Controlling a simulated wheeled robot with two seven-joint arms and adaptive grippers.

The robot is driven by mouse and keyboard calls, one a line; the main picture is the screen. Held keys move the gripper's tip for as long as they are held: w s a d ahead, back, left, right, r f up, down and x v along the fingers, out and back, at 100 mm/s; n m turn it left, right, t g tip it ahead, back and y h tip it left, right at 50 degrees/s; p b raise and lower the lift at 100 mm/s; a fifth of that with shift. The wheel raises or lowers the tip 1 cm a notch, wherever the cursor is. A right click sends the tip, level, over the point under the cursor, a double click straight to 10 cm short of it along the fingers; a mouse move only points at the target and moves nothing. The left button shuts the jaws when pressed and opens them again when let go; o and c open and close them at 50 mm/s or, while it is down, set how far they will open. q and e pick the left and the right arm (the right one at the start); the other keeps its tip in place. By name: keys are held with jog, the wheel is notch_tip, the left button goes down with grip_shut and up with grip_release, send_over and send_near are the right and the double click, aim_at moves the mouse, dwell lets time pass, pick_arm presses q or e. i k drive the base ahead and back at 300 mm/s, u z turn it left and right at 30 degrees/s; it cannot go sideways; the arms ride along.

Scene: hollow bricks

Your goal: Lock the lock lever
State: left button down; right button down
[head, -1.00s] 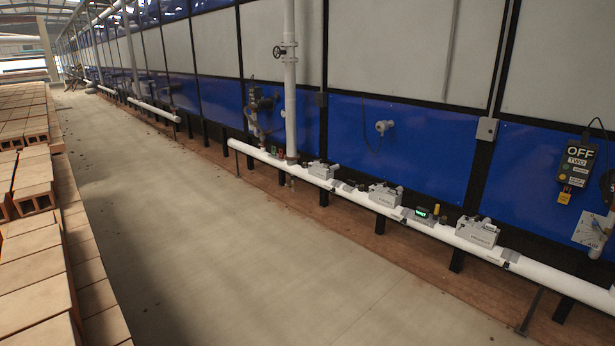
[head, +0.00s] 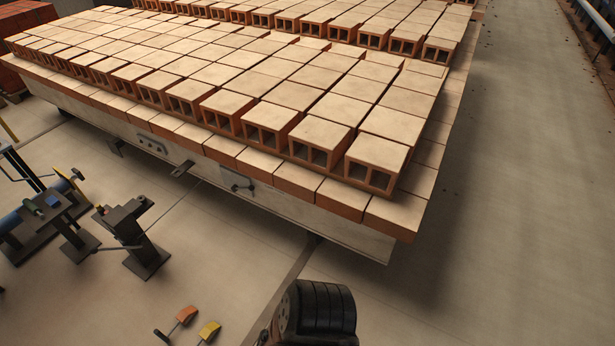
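No part that I can surely call the lock lever stands out in the head view. A dark metal stand (head: 135,240) with a short angled top piece rises from the floor at the left. A small dark handle-like fitting (head: 238,184) sits on the side of the brick car (head: 285,205). A dark bracket (head: 183,170) sticks out from the same side. An orange pedal (head: 187,315) and a yellow pedal (head: 209,331) are low at the bottom. Neither of my grippers is in view.
Hollow bricks (head: 322,143) cover the car in rows. A black ribbed part (head: 318,312) is at the bottom. The concrete floor (head: 520,200) at the right is clear.

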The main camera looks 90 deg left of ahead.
aim_at(234, 187)
jog(key=u, duration=3.85)
jog(key=i, duration=1.65)
